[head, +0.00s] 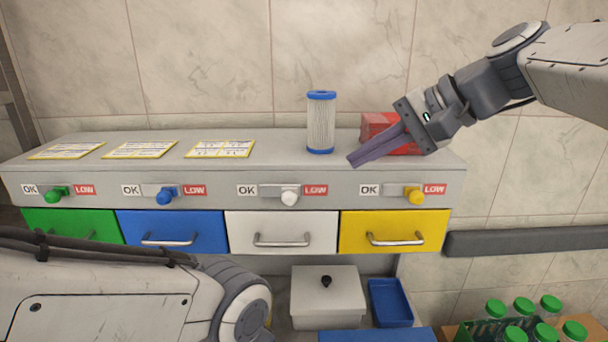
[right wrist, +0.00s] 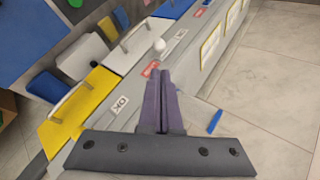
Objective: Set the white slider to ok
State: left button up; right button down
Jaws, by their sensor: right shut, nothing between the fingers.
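The white slider (head: 289,198) is a round white knob in the panel front above the white drawer. In the right wrist view the white knob (right wrist: 159,45) shows just beyond my fingertips. My right gripper (head: 350,161) is shut and empty, above the panel top, to the right of and higher than the white slider, apart from it. Its purple fingers (right wrist: 165,74) show in the wrist view. My left gripper is out of view.
Green (head: 56,194), blue (head: 165,195) and yellow (head: 414,195) sliders share the panel. A blue-capped filter (head: 321,125) and a red box (head: 378,124) stand on top near my right gripper. Green-capped bottles (head: 523,305) stand low right. Space before the white slider is clear.

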aim_at(293, 196)
jog(key=shift+a+f, duration=0.1)
jog(key=shift+f, duration=0.05)
jog(key=p+x, duration=0.4)
jog(key=x, duration=0.8)
jog(key=shift+w+a+f, duration=0.15)
jog(key=shift+w+a, duration=0.05)
jog(key=shift+a, duration=0.05)
jog(key=shift+w+a+f, duration=0.25)
jog(key=shift+a+f, duration=0.1)
jog(key=shift+f, duration=0.1)
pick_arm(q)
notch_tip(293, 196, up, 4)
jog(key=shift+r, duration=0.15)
